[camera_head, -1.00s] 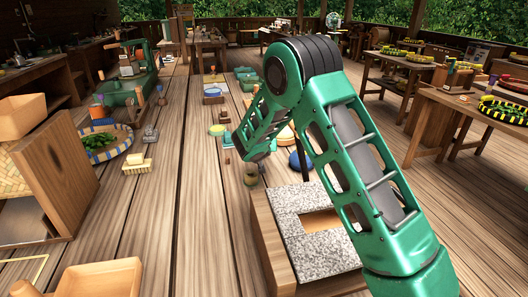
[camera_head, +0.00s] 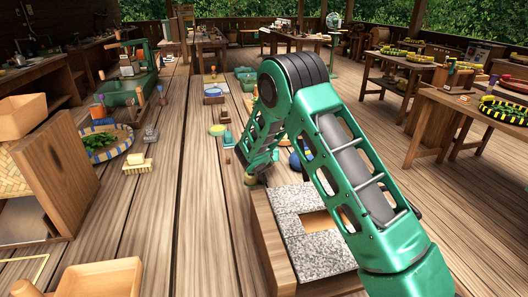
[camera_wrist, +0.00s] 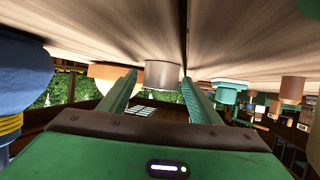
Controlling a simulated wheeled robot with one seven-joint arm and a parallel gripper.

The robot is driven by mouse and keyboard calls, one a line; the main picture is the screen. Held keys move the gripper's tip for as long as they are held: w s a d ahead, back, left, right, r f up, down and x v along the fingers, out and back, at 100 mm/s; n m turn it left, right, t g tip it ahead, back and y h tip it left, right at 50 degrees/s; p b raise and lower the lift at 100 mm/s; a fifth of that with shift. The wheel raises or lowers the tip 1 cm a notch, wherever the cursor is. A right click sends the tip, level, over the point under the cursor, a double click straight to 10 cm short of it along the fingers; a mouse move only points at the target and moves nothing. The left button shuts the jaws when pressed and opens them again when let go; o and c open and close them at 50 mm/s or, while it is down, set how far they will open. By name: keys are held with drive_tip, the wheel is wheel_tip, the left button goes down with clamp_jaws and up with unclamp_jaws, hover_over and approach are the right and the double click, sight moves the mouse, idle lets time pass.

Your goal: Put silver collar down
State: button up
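The silver collar (camera_wrist: 162,74), a short pale cylinder, shows in the wrist view, where the picture is upside down. It appears to rest on the wooden surface along the top of that view. My gripper (camera_wrist: 160,82) has its two green fingers apart, one on each side of the collar, with a visible gap on both sides. In the head view my arm hides the gripper, and I cannot make out the collar there.
A blue item (camera_wrist: 22,85) is close on the left of the wrist view; a turquoise piece (camera_wrist: 228,90) is on the right. A woven tray (camera_head: 105,155) lies left.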

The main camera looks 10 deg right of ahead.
drive_tip(key=v, duration=1.2)
